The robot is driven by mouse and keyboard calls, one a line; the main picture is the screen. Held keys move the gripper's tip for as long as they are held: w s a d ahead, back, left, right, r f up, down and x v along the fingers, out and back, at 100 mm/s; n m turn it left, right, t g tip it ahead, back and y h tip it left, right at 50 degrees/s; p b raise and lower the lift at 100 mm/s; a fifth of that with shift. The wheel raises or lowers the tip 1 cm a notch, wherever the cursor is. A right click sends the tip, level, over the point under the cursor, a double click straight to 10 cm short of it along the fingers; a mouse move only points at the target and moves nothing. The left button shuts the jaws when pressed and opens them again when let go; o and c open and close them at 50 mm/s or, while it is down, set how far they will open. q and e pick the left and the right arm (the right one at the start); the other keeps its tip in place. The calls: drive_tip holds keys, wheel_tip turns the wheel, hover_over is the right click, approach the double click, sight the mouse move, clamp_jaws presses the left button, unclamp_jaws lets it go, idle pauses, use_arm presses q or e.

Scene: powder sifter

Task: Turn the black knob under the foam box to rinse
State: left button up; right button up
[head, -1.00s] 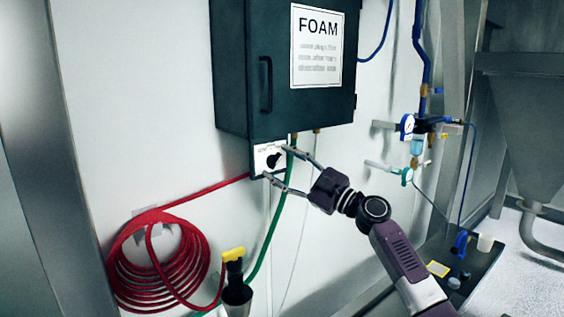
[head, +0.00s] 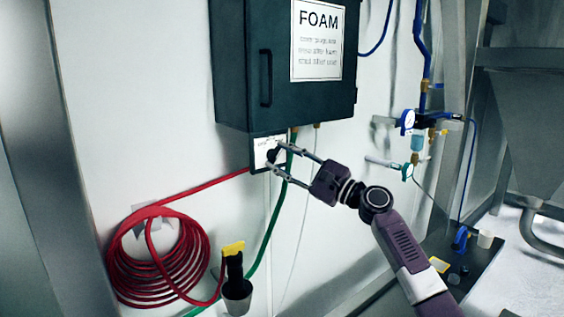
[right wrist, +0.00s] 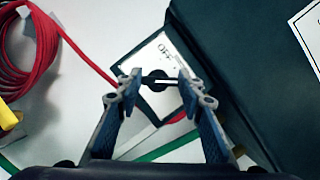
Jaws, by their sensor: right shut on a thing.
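The foam box (head: 285,85) is a dark green wall cabinet with a FOAM sign. A white plate (head: 259,146) sits under it and carries the black knob (head: 272,155). My right gripper (head: 275,156) reaches in from the right with its fingertips on both sides of the knob, shut on it. In the right wrist view, the knob (right wrist: 154,82) lies between the fingertips, with a white line across it and the word OFF on the plate above. The fingers hide part of the plate, and I cannot read a rinse label. My left gripper is out of view.
A coiled red hose (head: 155,260) hangs at lower left. A yellow-and-black nozzle (head: 234,262) stands in a cup beside it. A green hose (head: 270,230) runs down behind my right gripper. Blue pipework with a gauge (head: 408,122) is on the right.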

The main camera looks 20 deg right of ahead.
drive_tip(key=n+g+b, duration=0.1)
drive_tip(key=n, duration=0.1)
drive_tip(key=shift+n+b, duration=0.3)
drive_tip(key=shift+n, duration=0.1)
drive_tip(key=shift+n+g, duration=0.3)
drive_tip(key=shift+n, duration=0.5)
drive_tip(key=shift+r+n+g+h+b, duration=0.1)
drive_tip(key=shift+n+g+h+b, duration=0.45)
drive_tip(key=shift+n, duration=1.35)
drive_tip(key=shift+g+y, duration=0.25)
drive_tip(key=o, duration=1.2)
drive_tip(key=shift+c, duration=0.2)
